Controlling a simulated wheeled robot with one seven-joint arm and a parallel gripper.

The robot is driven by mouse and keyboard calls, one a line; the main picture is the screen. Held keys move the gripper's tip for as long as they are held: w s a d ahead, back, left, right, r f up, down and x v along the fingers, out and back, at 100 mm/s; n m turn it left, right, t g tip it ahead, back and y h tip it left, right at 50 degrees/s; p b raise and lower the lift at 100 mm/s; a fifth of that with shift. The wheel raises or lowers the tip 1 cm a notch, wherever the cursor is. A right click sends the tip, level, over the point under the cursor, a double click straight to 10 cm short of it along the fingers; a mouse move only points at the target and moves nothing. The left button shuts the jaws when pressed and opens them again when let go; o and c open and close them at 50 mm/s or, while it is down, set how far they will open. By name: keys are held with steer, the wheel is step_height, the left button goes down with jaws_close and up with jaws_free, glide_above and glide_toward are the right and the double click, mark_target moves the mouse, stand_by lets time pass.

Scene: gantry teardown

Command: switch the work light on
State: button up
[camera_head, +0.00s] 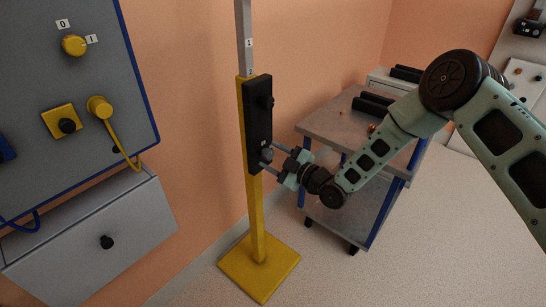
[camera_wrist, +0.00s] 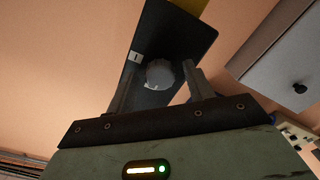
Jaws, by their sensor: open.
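A tall black switch box (camera_head: 257,125) is mounted on a yellow post (camera_head: 253,212) with a square yellow foot. It carries a dark upper knob (camera_head: 267,102) and a round grey lower knob (camera_head: 267,154). My gripper (camera_head: 265,160) is open at the lower knob, its fingers reaching in from the right. In the wrist view my gripper (camera_wrist: 160,88) has one finger on each side of the grey knob (camera_wrist: 160,74); I cannot tell whether they touch it. Small white labels (camera_wrist: 136,56) sit beside the knob. No lamp is clearly visible.
A grey panel (camera_head: 90,145) with a yellow dial (camera_head: 74,45) marked 0 and 1 and a yellow plug (camera_head: 98,106) hangs at left, above a grey drawer (camera_head: 95,235). A cart (camera_head: 322,125) with black cylinders stands behind my arm. The front floor is clear.

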steer(key=shift+w+a, duration=0.1)
steer(key=shift+a, duration=0.05)
steer(key=shift+c, duration=0.2)
steer(key=c, duration=0.9)
